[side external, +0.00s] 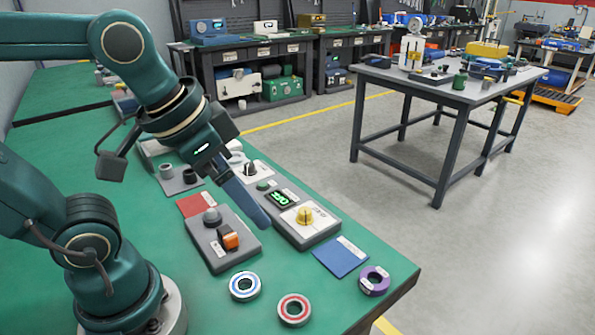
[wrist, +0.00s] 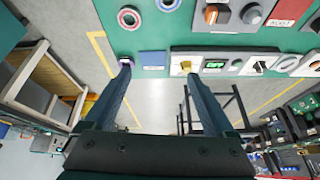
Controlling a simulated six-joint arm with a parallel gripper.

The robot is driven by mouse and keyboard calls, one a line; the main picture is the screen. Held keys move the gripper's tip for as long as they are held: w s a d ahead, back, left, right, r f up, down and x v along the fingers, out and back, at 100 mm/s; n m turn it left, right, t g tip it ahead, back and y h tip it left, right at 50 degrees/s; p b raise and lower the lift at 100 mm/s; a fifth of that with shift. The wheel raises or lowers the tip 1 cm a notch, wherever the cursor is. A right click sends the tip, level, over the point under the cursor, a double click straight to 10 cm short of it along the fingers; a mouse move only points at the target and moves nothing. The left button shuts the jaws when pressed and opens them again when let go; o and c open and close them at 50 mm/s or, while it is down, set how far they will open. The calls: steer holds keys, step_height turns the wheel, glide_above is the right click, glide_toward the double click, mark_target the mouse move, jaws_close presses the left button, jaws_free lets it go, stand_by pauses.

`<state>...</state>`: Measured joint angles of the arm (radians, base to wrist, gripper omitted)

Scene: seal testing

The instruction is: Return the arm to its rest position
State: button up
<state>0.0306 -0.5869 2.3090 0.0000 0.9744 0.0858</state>
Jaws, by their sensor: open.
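My gripper (side external: 257,208) is over the green bench, its fingers angled down over the grey boxes. In the wrist view its two fingers (wrist: 157,72) stand wide apart with nothing between them. Past the fingertips are the purple ring (wrist: 125,60), the blue square plate (wrist: 153,58) and the panel box's yellow knob (wrist: 186,66). In the side view the panel box (side external: 322,232) has a lit green display, and the lower grey box (side external: 213,252) has an orange switch and a grey dome. One finger hides part of the panel box's left side.
A blue-and-white ring (side external: 245,286), a red-and-white ring (side external: 294,310) and a purple ring (side external: 374,281) lie near the bench's front edge. A blue plate (side external: 341,257) and a red plate (side external: 198,204) lie flat. A grey table (side external: 452,92) stands beyond open floor.

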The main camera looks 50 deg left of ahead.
steer(key=shift+s+a+f+n, duration=0.15)
steer(key=shift+s+f+n, duration=0.2)
steer(key=shift+s+f, duration=0.2)
steer(key=shift+s+a+f+n, duration=0.15)
steer(key=shift+s+f+n, duration=0.2)
steer(key=shift+s+f, duration=0.15)
stand_by(0.5)
